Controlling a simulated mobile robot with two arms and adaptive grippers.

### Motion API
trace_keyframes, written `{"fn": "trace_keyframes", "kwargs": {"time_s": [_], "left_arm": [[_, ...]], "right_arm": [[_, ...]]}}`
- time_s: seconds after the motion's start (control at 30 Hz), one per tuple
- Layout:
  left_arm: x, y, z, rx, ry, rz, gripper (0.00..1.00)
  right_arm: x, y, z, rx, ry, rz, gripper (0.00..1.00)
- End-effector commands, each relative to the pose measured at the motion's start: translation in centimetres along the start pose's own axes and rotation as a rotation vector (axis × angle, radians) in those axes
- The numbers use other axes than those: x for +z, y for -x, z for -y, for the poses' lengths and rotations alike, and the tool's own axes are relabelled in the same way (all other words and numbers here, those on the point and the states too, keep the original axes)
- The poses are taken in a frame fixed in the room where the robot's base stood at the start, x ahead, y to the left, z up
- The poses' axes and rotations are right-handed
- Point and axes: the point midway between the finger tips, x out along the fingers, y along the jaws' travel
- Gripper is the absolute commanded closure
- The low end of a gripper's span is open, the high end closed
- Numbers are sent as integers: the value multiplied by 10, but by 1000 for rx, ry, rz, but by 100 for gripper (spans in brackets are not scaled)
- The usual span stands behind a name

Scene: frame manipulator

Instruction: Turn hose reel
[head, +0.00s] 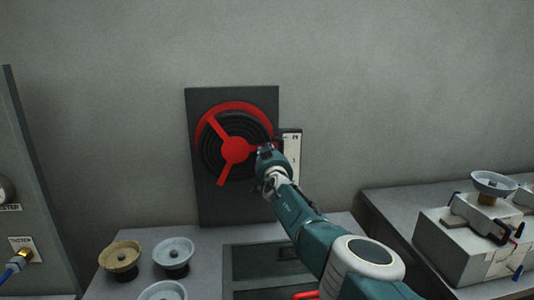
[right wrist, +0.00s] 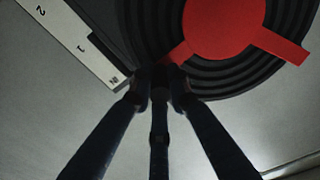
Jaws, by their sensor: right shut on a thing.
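The hose reel (head: 234,150) has a red hub, red spokes and part of a red rim over black coils, and is mounted on a dark upright panel (head: 235,207). My right gripper (head: 267,156) is at the reel's right side, at the outer end of one spoke. In the right wrist view the reel (right wrist: 224,28) fills the top, and the gripper's fingertips (right wrist: 160,80) are closed together at the end of a red spoke. The fingers hide the exact part gripped. My left gripper is in neither view.
A white marked scale plate (head: 293,154) stands right beside the reel. Several round knobs, such as a tan one (head: 121,258), are on the bench at lower left. A grey box (head: 455,245) with clamps sits at right. A grey cabinet (head: 35,170) stands at left.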

Motion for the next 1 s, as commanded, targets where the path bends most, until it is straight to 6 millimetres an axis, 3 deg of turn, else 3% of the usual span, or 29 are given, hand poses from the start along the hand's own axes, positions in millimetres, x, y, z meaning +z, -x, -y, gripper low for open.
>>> {"fn": "trace_keyframes", "kwargs": {"time_s": [0.77, 0.8, 0.87, 1.0], "left_arm": [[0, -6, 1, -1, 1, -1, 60], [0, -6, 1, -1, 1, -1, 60], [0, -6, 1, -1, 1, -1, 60], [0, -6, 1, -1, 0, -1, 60]], "right_arm": [[10, 0, -2, 2, -60, 5, 100], [10, 0, -2, 2, -59, 5, 78], [9, 0, -2, 2, -59, 4, 66], [8, 0, -1, 1, -60, 3, 64]]}}
